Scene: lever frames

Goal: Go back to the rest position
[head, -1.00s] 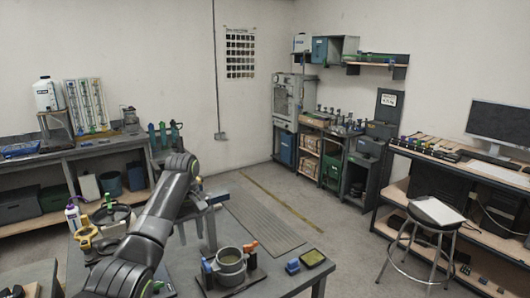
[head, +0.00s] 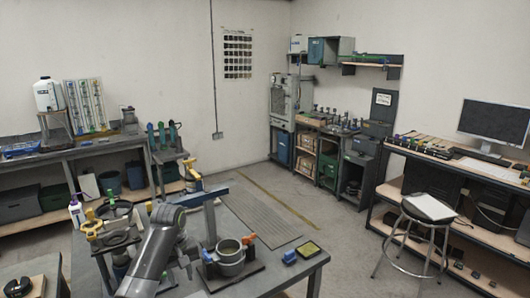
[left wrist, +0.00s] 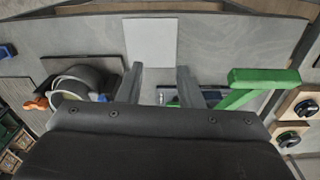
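My left arm rises from the bottom of the head view over the near bench (head: 285,272). In the left wrist view my left gripper (left wrist: 160,76) has its two fingers well apart, with nothing between them. Below it, a green lever (left wrist: 250,82) lies to the right and a grey round cup (left wrist: 80,84) with orange tabs to the left. The cup also shows in the head view (head: 230,262), on a dark plate with blue and orange parts beside it. In the head view the gripper itself is largely hidden by my arm. My right gripper is in neither view.
A grey post frame (head: 211,215) stands on the bench beside my arm. A ring stand with a green top (head: 112,212) is to the left. A blue block (head: 289,257) and a yellow-topped pad (head: 309,249) lie at the right. A stool (head: 428,209) stands on the floor.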

